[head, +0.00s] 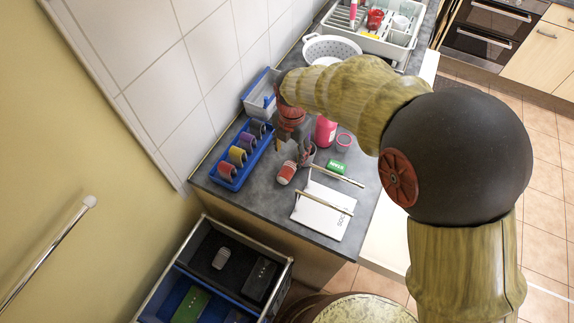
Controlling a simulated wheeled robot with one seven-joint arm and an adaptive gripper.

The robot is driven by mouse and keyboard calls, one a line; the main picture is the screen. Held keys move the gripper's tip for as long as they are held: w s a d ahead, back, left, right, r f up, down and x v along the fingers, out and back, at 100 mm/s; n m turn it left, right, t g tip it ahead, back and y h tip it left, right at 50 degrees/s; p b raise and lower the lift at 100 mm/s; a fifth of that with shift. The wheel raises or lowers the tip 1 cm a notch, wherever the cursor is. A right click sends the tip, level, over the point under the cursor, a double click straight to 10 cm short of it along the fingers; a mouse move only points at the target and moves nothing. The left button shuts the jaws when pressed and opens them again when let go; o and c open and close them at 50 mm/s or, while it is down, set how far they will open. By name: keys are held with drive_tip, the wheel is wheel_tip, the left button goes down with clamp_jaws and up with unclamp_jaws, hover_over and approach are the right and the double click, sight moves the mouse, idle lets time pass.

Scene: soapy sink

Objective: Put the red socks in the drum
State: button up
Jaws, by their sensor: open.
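A small red roll with white bands (287,172), which looks like the red socks, lies on the dark counter. Another red rounded item (227,171) sits at the near end of a blue tray (238,181), in a row with yellow, purple and dark ones; I cannot tell whether these are socks or mugs. My gripper (293,152) is open, pointing down just above and behind the banded red roll, apart from it as far as I can tell. A grey-and-red item (308,154) is beside the fingers, partly hidden. I cannot identify a drum for certain.
A white labelled box or board (322,212) lies at the counter's front with sticks on it. A divided crate (283,283) is below, left.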

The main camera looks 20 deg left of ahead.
sight(287, 168)
drive_tip(key=shift+s+a+f+n+g+h, duration=0.15)
drive_tip(key=shift+s+f+n, duration=0.15)
drive_tip(key=shift+f, duration=0.25)
drive_tip(key=shift+s+a+f+n+g+h, duration=0.2)
drive_tip(key=shift+f+n, duration=0.2)
drive_tip(key=shift+f, duration=0.15)
wheel_tip(287, 168, down, 2)
drive_tip(key=shift+d+f, duration=0.15)
drive_tip(key=shift+f, duration=0.05)
drive_tip(key=shift+w+f+b, duration=0.25)
drive_tip(key=shift+f+b, duration=0.05)
drive_tip(key=shift+f, duration=1.05)
drive_tip(key=shift+w+f+b, duration=0.2)
drive_tip(key=shift+f+b, duration=0.05)
drive_tip(key=shift+f, duration=1.1)
drive_tip(key=c, duration=1.3)
